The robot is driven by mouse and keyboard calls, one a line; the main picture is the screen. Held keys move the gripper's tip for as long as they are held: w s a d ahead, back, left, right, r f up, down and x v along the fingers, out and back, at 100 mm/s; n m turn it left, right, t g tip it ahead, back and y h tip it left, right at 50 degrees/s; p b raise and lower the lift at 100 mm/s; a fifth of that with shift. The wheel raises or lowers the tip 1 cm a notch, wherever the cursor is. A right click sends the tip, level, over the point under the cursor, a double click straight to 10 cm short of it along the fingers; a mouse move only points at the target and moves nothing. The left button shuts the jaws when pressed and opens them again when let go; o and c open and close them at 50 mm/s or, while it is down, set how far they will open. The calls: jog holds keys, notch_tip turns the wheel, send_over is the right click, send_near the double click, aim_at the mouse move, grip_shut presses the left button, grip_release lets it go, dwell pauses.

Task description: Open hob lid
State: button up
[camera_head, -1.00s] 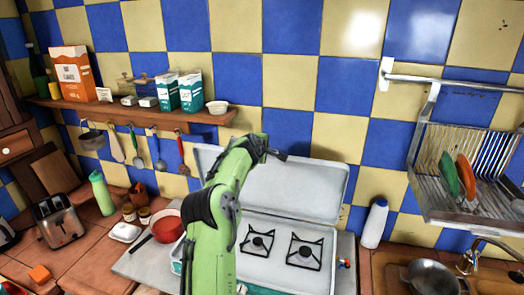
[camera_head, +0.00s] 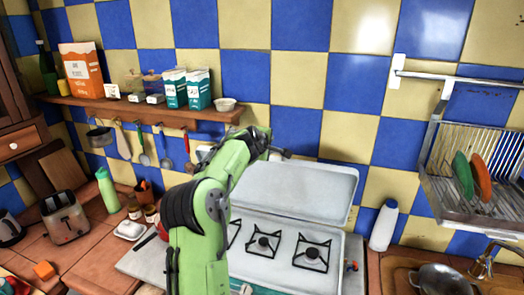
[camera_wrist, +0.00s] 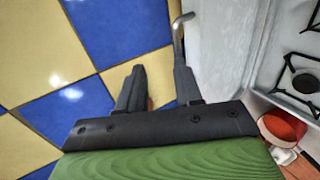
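The hob lid (camera_head: 295,190) is a pale grey panel. It stands raised at the back of the white hob (camera_head: 280,272), leaning toward the tiled wall, with the burners uncovered. My gripper (camera_head: 282,154) is at the lid's upper left edge, and my green arm hides the lid's left part. In the wrist view the gripper's two dark fingers (camera_wrist: 158,88) are apart with nothing visible between them. A bent grey metal rod (camera_wrist: 179,35), possibly the lid's handle, is beside the right finger. The lid's pale surface (camera_wrist: 222,50) is to the right; I cannot tell whether they touch.
A shelf (camera_head: 150,112) with boxes and hanging utensils is on the wall at left. A red pot (camera_wrist: 283,125) is near the burners. A toaster (camera_head: 65,215) is at left.

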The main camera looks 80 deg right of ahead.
jog(key=b+v, duration=0.2)
jog(key=v, duration=0.9)
jog(key=shift+a, duration=0.15)
jog(key=shift+s, duration=0.15)
